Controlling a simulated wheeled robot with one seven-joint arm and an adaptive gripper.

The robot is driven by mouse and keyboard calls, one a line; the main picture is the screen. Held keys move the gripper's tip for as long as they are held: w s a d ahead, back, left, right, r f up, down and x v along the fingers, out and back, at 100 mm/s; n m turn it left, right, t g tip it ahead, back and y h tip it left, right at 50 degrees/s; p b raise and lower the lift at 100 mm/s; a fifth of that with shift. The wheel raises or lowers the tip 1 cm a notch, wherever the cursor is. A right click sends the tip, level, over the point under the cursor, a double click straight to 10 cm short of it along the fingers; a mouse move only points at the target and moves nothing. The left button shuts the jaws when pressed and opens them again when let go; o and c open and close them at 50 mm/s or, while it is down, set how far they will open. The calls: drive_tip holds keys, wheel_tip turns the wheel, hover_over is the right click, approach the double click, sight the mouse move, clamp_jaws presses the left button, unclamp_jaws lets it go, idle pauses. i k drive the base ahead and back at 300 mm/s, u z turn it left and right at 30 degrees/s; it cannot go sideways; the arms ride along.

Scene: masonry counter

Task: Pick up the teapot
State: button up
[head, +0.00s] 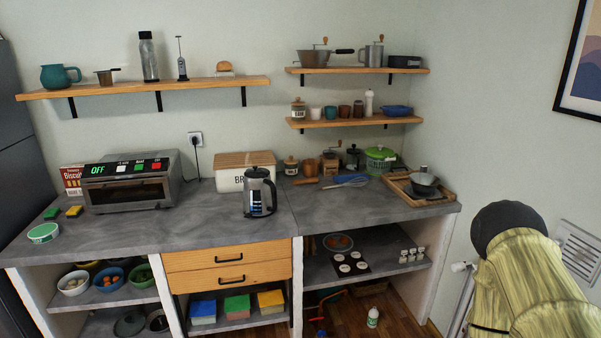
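No vessel shows clearly as a teapot. A small dark rounded pot with a grey lidded top (425,182) stands on a wooden tray (396,182) at the right end of the grey counter. Its spout and handle are too small to tell. A black-and-glass kettle or press pot (259,195), with its handle on the right, stands upright at the counter's middle front. A teal jug (60,77) sits on the left wall shelf. My gripper is not in view, and nothing is seen touching these vessels.
A toaster oven (130,182) stands left on the counter (210,218), with a bread box (243,162) behind the kettle. A whisk (345,183) and a green pot (380,160) are left of the tray. A yellowish, dark-topped shape (525,275) fills the lower right.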

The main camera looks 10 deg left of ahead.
sight(54, 76)
drive_tip(key=i, duration=2.6)
drive_tip(key=u, duration=3.05)
